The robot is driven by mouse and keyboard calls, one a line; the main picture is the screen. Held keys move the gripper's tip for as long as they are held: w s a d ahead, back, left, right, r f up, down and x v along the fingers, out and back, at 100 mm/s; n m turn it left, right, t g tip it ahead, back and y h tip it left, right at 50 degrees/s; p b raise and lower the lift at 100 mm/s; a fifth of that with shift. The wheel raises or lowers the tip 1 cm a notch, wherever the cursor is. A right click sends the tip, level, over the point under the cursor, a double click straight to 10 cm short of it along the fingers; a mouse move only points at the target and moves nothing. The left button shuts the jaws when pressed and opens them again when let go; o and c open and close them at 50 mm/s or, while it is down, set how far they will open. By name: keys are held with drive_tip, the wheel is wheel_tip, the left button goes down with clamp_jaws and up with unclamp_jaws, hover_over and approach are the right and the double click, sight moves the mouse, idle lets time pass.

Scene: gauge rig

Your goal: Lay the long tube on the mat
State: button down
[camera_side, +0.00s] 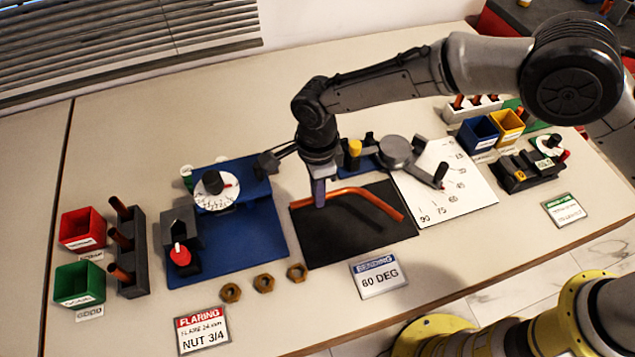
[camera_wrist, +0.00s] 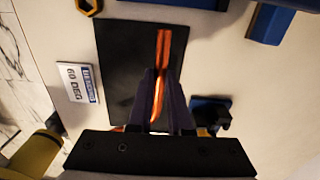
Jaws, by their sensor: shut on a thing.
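The long copper-orange tube (camera_side: 376,200) has a bend along its length. My gripper (camera_side: 319,203) points down and is shut on the tube left of that bend. The black mat (camera_side: 345,247) lies flat on the table below the tube. A dark shadow line on the mat runs apart from the tube, so the tube appears slightly above it. In the wrist view the tube (camera_wrist: 164,45) extends out from between the fingers of my gripper (camera_wrist: 158,75), over the mat (camera_wrist: 120,60).
A blue flaring board (camera_side: 240,245) lies left of the mat, with several brass nuts (camera_side: 263,283) in front. The bending fixture (camera_side: 396,151) and white angle sheet (camera_side: 465,200) are behind and right. A "60 DEG" sign (camera_side: 379,277) stands at the mat's front edge.

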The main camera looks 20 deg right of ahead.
sight(318, 215)
drive_tip(key=shift+f, duration=2.75)
drive_tip(key=c, duration=0.8)
unclamp_jaws()
drive_tip(key=shift+o, duration=0.2)
wheel_tip(318, 215, up, 14)
drive_tip(key=shift+w, duration=0.15)
drive_tip(key=shift+f, duration=0.1)
